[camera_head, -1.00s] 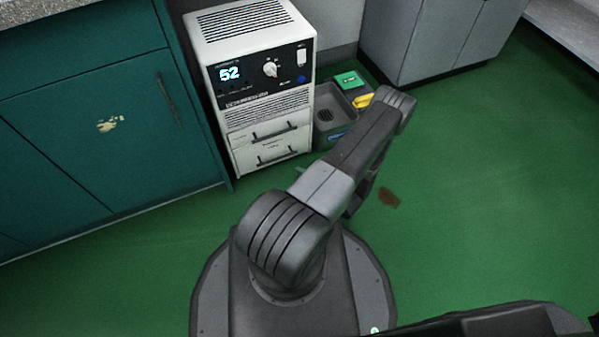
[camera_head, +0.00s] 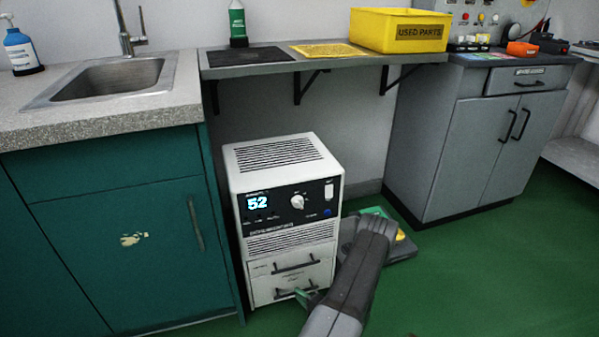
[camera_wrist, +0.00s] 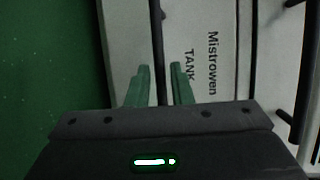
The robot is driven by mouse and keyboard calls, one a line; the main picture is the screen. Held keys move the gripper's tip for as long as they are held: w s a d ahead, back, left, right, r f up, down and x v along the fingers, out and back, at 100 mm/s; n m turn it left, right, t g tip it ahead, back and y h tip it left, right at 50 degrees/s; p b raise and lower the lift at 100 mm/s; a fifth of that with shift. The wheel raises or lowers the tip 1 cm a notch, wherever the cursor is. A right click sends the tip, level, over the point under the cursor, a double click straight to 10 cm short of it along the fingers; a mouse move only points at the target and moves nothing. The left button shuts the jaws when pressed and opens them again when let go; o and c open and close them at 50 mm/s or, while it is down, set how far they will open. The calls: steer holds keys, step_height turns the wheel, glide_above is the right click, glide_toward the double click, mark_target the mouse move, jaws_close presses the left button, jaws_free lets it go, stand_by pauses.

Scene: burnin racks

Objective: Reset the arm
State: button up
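My arm (camera_head: 352,280) reaches from the bottom of the head view toward a white machine (camera_head: 284,160) with a display reading 52 and two drawers. The green fingers of my gripper (camera_head: 302,296) show partly beside the lower drawer handle (camera_head: 291,292). In the wrist view my gripper (camera_wrist: 162,82) has its two fingers apart, with a dark handle bar (camera_wrist: 157,40) running through the gap between them. Whether they touch the bar I cannot tell. The drawer front (camera_wrist: 205,90) behind bears the words "Mistrowen TANK".
A teal cabinet (camera_head: 120,245) with a sink (camera_head: 115,80) stands left. A shelf above holds a yellow "USED PARTS" bin (camera_head: 400,30). A grey cabinet (camera_head: 450,150) stands right. A grey bin (camera_head: 398,250) sits on the floor behind my arm. Green floor (camera_head: 500,270) is clear at right.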

steer(key=shift+b+x, duration=0.35)
steer(key=shift+x, duration=1.25)
steer(key=shift+s, duration=0.1)
steer(key=shift+s+d+r, duration=0.1)
steer(key=shift+d, duration=0.05)
